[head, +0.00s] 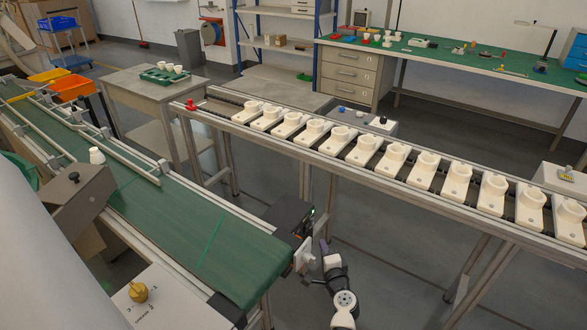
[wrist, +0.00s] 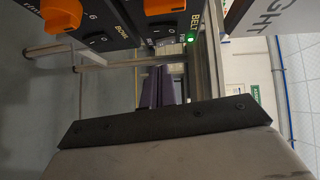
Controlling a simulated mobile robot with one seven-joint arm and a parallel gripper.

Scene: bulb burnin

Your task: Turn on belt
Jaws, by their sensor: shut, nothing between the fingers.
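The green conveyor belt (head: 190,235) runs along the left in the head view, with a dark control box (head: 295,218) at its near end. In the wrist view a dark panel carries a BELT label (wrist: 195,22), a lit green lamp (wrist: 191,38) and an orange knob (wrist: 163,6). A second orange knob (wrist: 62,14) sits left of it, near a BOWL label. My gripper (head: 325,246) is just right of and below the box; its purple fingers (wrist: 160,90) are shut and empty, apart from the knobs. The knobs' far ends are cut off.
A white bottle-like piece (head: 97,156) stands on the belt. A rail conveyor (head: 350,165) with several white holders crosses the middle. A brass-coloured knob (head: 138,292) is on a white plate at front left. Grey floor (head: 385,270) is open right of my gripper.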

